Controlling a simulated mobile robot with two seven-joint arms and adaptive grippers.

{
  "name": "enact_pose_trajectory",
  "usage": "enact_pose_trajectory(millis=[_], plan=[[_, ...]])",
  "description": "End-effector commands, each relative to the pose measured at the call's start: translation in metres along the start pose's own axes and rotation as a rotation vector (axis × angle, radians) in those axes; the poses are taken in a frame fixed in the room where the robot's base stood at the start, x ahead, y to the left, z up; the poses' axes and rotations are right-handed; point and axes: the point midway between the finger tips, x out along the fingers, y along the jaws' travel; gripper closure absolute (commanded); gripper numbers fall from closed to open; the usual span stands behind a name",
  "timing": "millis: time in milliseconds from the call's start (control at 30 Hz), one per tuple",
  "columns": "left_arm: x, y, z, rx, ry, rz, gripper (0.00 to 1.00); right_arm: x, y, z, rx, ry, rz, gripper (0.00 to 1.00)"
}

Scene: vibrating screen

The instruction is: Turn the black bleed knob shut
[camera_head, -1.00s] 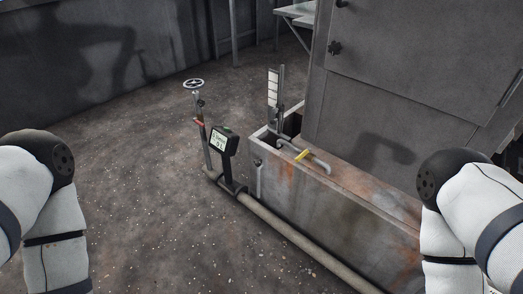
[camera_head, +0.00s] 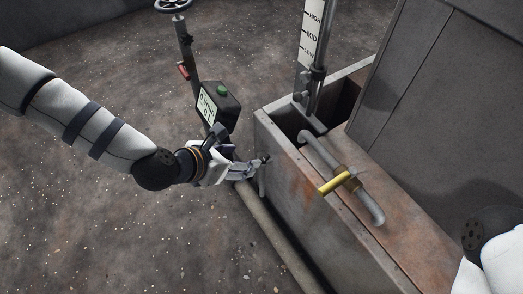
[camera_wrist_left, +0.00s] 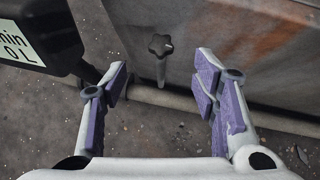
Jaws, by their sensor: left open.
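The black bleed knob (camera_wrist_left: 160,46) is star-shaped and sits on a short stem at the tank wall, above a small grey pipe stub, in the left wrist view. In the head view the knob (camera_head: 265,158) is small and partly hidden by my fingertips. My left gripper (camera_wrist_left: 161,78) is open and empty, with its purple-padded fingers spread to either side of the knob's line. The knob shows beyond the fingertips, apart from both pads. In the head view the left gripper (camera_head: 250,168) is close to the tank's side wall. My right gripper is out of view.
The tank (camera_head: 300,185) carries a grey bent pipe with a yellow lever (camera_head: 335,184) on top. A level gauge (camera_head: 310,40) stands behind. A black flow meter (camera_head: 217,104) is close beside my left gripper. A floor pipe (camera_head: 270,232) runs along the tank.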

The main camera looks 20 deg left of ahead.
Motion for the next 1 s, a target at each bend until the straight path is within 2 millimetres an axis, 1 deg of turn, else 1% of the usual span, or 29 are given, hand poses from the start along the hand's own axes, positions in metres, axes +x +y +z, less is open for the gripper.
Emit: enact_pose_trajectory(millis=[33,100,200,300,433,667,700,900,1000], plan=[[0.018,-0.001,-0.005,0.003,0.005,-0.003,0.46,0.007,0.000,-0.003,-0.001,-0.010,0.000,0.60],[0.036,-0.002,-0.006,0.002,0.006,-0.003,0.46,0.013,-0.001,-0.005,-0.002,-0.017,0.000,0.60],[0.059,-0.002,-0.006,0.003,0.006,-0.003,0.46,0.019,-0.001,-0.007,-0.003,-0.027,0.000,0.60],[0.075,-0.001,-0.005,0.002,0.005,-0.002,0.46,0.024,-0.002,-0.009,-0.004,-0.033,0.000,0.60],[0.085,-0.001,-0.003,0.002,0.005,-0.002,0.46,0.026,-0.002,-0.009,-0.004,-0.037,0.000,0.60],[0.085,-0.001,-0.002,0.002,0.004,-0.002,0.46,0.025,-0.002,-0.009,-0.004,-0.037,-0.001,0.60],[0.085,-0.001,-0.002,0.002,0.004,-0.002,0.48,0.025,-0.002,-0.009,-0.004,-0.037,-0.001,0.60],[0.085,-0.001,-0.002,0.003,0.004,-0.002,0.92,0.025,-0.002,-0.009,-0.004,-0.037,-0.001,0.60],[0.085,-0.001,-0.002,0.003,0.004,-0.002,0.92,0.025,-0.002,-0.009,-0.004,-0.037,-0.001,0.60]])
